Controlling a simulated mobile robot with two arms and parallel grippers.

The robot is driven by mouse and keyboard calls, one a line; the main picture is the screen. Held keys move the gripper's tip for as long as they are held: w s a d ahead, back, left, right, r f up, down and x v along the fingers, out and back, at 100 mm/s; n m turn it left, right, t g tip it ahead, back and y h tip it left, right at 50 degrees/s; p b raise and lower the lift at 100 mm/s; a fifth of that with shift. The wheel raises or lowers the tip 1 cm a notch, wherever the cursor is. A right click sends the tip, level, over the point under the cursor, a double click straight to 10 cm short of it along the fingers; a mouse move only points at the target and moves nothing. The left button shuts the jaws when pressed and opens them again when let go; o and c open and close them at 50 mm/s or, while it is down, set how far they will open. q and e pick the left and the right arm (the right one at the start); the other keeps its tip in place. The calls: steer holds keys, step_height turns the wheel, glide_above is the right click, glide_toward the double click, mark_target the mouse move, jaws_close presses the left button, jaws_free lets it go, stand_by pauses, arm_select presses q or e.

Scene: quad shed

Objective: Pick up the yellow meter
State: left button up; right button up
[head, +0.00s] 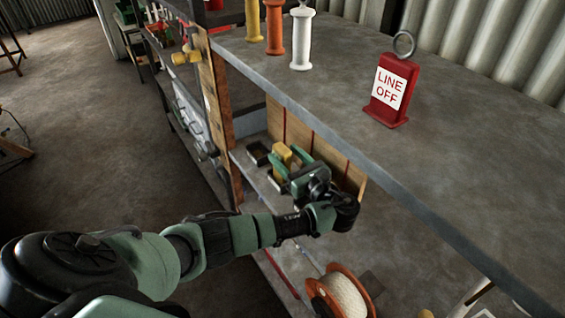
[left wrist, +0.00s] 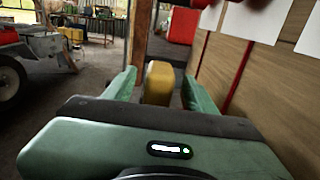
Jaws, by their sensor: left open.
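The yellow meter (head: 281,155) stands on the shelf below the grey bench top. In the head view my left gripper (head: 281,158) reaches in under the bench top, with its green fingers around the near part of the meter. In the left wrist view the yellow meter (left wrist: 158,83) shows between the two spread fingers of my left gripper (left wrist: 154,88), with gaps at both sides. The gripper body hides the meter's lower part. My right gripper is in neither view.
A red "LINE OFF" sign (head: 390,90) and white, orange and yellow posts stand on the bench top (head: 470,150). A cable spool (head: 340,293) is at the lower shelf front. A wooden panel (left wrist: 250,85) stands close on the right of the gripper.

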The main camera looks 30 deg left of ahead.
arm_select(q)
steer(key=shift+x, duration=1.2)
jaws_close()
stand_by(0.4)
